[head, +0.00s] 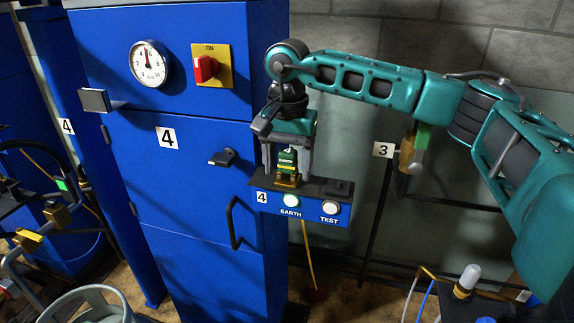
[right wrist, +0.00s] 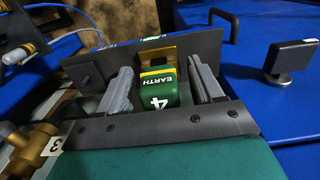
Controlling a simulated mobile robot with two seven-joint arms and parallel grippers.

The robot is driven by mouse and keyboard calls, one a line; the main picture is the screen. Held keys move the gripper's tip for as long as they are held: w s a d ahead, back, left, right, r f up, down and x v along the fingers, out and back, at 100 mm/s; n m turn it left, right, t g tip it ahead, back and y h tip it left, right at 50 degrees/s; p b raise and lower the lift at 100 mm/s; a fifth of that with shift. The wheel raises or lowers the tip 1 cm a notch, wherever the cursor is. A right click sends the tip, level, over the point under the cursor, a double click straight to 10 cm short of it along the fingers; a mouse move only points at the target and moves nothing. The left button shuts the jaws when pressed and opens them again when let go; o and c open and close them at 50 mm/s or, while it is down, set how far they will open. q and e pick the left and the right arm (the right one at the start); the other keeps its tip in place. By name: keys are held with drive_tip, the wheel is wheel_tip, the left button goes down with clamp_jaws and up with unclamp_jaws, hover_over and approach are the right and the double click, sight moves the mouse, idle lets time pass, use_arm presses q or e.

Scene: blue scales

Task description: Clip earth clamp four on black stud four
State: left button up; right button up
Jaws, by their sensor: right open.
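The green earth clamp four (head: 287,163), marked EARTH and 4, stands on the brass part above the EARTH label of the small blue unit. It also shows in the right wrist view (right wrist: 157,90), with a yellow edge and brass behind it. My right gripper (head: 286,172) is above it, open, with one grey finger on each side. In the right wrist view the gripper (right wrist: 160,68) shows gaps between the clamp and both fingers. A black block (head: 340,187), possibly black stud four, sits on the same ledge above TEST. My left gripper is not in view.
The blue cabinet four (head: 170,190) stands left of the ledge, with a gauge (head: 149,63), a red switch (head: 205,69) and a protruding handle (head: 238,222). A grey bin (head: 90,305) stands at bottom left.

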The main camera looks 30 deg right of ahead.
sight(289, 151)
idle(0.3)
drive_tip(key=shift+c, duration=0.2)
clamp_jaws()
idle(0.4)
drive_tip(key=shift+r, duration=0.1)
drive_tip(key=shift+r+p, duration=2.45)
drive_tip(key=shift+r, duration=0.5)
